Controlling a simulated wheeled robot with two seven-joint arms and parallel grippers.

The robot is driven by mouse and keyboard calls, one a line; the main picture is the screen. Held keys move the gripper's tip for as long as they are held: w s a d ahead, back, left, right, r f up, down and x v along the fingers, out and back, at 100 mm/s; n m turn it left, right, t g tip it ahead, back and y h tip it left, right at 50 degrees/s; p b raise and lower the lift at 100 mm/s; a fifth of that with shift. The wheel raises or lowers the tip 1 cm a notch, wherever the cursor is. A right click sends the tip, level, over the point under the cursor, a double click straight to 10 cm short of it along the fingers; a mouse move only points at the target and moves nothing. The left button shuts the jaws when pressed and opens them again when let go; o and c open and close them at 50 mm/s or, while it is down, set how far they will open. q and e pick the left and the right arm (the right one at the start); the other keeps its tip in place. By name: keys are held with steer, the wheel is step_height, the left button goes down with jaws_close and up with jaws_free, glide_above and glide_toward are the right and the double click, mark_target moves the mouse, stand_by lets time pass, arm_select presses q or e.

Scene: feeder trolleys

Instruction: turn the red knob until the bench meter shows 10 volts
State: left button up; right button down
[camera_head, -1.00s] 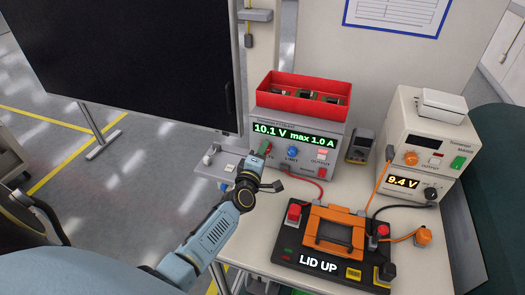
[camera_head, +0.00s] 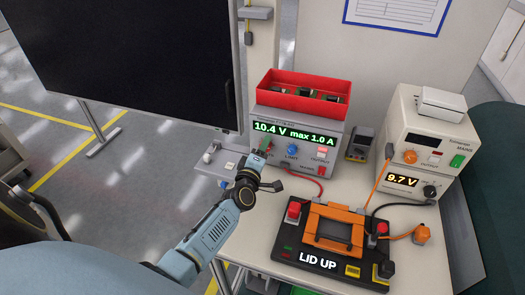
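The grey power supply (camera_head: 264,112) stands at the back of the bench, and its green display reads 10.4 V, max 1.0 A. My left gripper (camera_head: 262,158) is at the left of its front panel, left of the blue LIMIT knob (camera_head: 292,150). It covers the knob area there, so I cannot clearly see the red knob or whether the fingers are shut on it. The bench meter (camera_head: 403,180), in the cream instrument stack at the right, reads 9.7 V. My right gripper is not in view.
A red bin (camera_head: 277,93) of circuit boards sits on the supply. A black fixture (camera_head: 300,258) reading LID UP, with an orange frame (camera_head: 335,212), stands in front. A handheld meter (camera_head: 360,146) stands between the instruments. Red, orange and black leads cross the bench.

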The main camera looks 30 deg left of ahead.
arm_select(q)
steer(key=shift+s, duration=0.1)
steer(key=v, duration=1.3)
steer(key=shift+s, duration=0.1)
